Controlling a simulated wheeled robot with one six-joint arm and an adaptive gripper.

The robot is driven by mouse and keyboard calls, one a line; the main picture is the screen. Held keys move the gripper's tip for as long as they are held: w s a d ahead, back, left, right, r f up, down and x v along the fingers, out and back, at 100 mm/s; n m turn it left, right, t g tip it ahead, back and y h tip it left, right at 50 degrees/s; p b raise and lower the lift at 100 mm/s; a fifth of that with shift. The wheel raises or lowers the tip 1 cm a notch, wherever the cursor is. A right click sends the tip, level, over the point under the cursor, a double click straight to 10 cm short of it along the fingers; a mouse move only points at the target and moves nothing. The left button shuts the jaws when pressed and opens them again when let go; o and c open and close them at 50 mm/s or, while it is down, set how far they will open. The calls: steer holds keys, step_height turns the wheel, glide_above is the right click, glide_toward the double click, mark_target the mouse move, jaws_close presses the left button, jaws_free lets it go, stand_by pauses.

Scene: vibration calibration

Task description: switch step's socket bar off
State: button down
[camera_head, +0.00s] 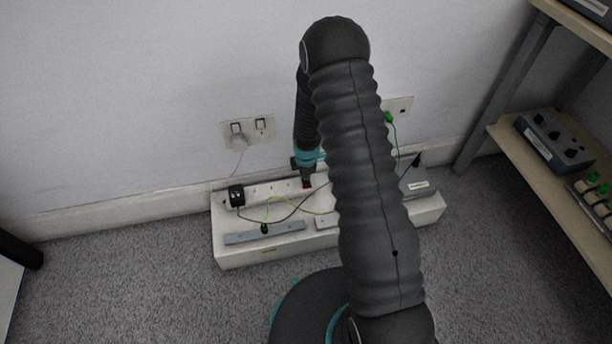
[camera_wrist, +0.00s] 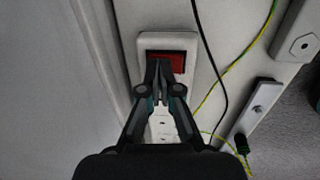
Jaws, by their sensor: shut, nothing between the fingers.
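The white socket bar (camera_head: 265,191) lies along the back of a low white step (camera_head: 219,252) against the wall. Its red switch (camera_wrist: 178,62) sits at one end of the bar; in the head view only a bit of red shows beside my gripper (camera_head: 307,180). In the wrist view my gripper (camera_wrist: 157,66) is shut and empty. Its fingertips are over the left part of the red switch and hide part of it. I cannot tell whether they touch it. Which way the switch is tilted is not clear.
A black plug (camera_head: 236,196) sits at the bar's left end. Black and yellow-green cables cross the step. A grey bar (camera_head: 265,233) lies at its front. A wall socket (camera_head: 248,130) is above. A shelf unit (camera_head: 550,165) with a grey box (camera_head: 555,143) stands at the right.

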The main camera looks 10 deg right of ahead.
steer(key=shift+s, duration=0.55)
steer(key=shift+r+p, duration=0.3)
steer(key=shift+r, duration=0.2)
step_height(320, 180, up, 13)
steer(key=s+p, duration=0.1)
steer(key=p, duration=0.1)
steer(key=shift+s, duration=0.35)
